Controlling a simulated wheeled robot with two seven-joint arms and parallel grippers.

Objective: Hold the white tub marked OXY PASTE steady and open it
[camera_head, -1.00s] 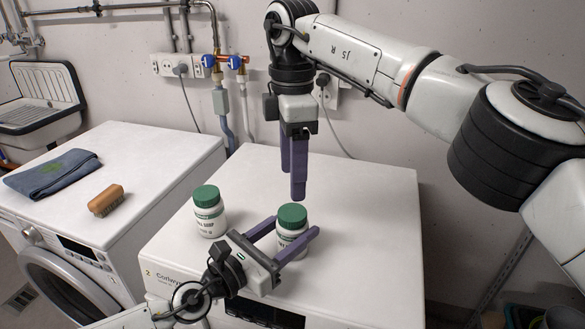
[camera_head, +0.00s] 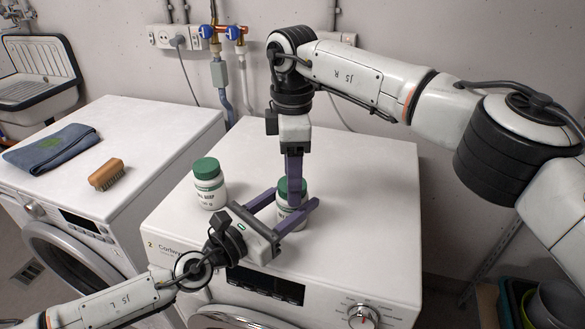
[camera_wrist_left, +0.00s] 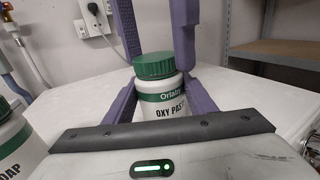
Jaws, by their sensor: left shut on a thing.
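The white tub marked OXY PASTE (camera_wrist_left: 168,108) stands upright with a green ribbed lid (camera_wrist_left: 154,65). In the head view the tub (camera_head: 284,213) is on the right-hand machine, partly hidden by my grippers. My left gripper (camera_head: 296,199) is shut on the tub's body from the front, one purple finger on each side. My right gripper (camera_head: 294,195) points straight down from above, its fingers apart on either side of the lid. Whether they touch the lid is not clear.
A similar green-lidded tub (camera_head: 209,188) stands close on the left; its label ends in OAP in the wrist view (camera_wrist_left: 18,145). The left machine holds a brush (camera_head: 107,174) and a folded blue cloth (camera_head: 52,149). The right machine's top (camera_head: 365,205) is clear at the right.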

